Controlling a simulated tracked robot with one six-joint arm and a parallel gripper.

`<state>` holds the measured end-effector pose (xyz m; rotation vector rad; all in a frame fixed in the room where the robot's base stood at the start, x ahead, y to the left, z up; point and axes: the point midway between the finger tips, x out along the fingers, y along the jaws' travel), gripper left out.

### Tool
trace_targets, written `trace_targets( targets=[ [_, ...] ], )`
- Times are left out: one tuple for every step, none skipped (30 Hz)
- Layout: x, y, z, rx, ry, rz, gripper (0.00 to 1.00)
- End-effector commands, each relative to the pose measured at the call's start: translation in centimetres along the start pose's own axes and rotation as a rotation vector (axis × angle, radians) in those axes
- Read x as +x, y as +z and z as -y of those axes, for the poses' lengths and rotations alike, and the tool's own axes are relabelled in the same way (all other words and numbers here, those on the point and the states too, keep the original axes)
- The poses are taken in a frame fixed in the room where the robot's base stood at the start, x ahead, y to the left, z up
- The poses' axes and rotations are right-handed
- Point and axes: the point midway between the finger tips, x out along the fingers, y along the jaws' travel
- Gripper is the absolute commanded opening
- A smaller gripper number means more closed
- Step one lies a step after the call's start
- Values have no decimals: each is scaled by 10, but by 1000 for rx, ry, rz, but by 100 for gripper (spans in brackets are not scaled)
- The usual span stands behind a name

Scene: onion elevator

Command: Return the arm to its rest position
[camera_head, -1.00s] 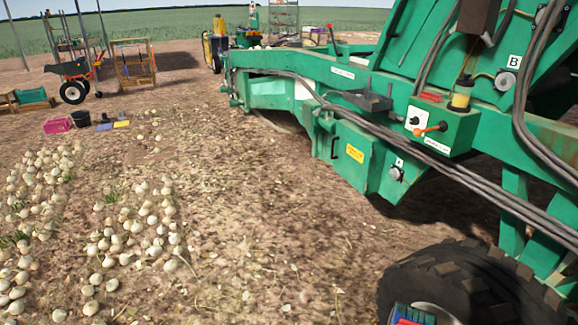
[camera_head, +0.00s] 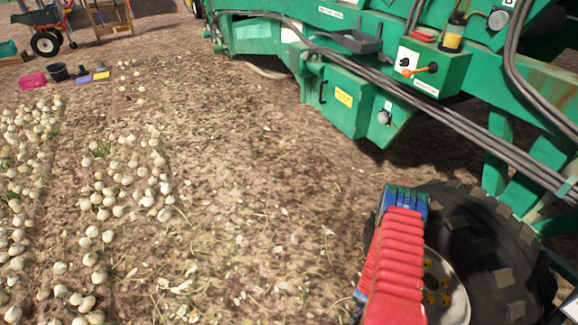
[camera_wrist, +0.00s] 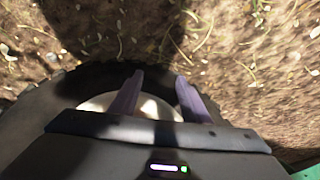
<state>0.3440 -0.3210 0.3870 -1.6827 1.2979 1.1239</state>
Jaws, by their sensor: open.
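My gripper (camera_wrist: 159,76) is open and empty in the wrist view, its two dark purplish fingers apart. Behind the fingers are the pale wheel hub (camera_wrist: 100,102) and dark tyre of the green machine, with bare soil beyond. In the head view my arm (camera_head: 396,255) shows at the lower right, with a ribbed red cover and a blue and green end. It overlaps the machine's wheel (camera_head: 490,255) in the picture; I cannot tell the gap between them. The fingers cannot be made out in the head view.
The green machine (camera_head: 350,110), with cables and a control box (camera_head: 428,68), fills the upper right. Onions (camera_head: 100,200) lie in rows at left. The soil between is open.

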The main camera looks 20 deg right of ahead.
Motion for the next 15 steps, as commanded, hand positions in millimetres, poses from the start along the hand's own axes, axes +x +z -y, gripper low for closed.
trace_targets(
  targets=[
    [-12, -3, 11, -22, -10, 24, 42],
    [-18, -4, 16, -36, -14, 41, 42],
    [-27, -4, 22, -56, -20, 63, 42],
    [-34, -4, 27, -70, -23, 79, 42],
    [-41, -4, 32, -84, -28, 94, 42],
    [-50, -4, 38, -102, -33, 113, 42],
    [-57, -5, 42, -116, -37, 127, 42],
    [-64, -5, 46, -130, -41, 141, 42],
    [-74, -6, 52, -150, -46, 158, 42],
    [-82, -5, 56, -165, -50, 171, 42],
    [-89, -5, 59, -179, -53, 184, 42],
    [-99, -6, 64, -197, -59, 199, 42],
    [-107, -6, 68, -211, -62, 210, 42],
    [-115, -6, 71, -226, -65, 223, 42],
    [-126, -6, 76, -247, -70, 237, 42]
  ],
)
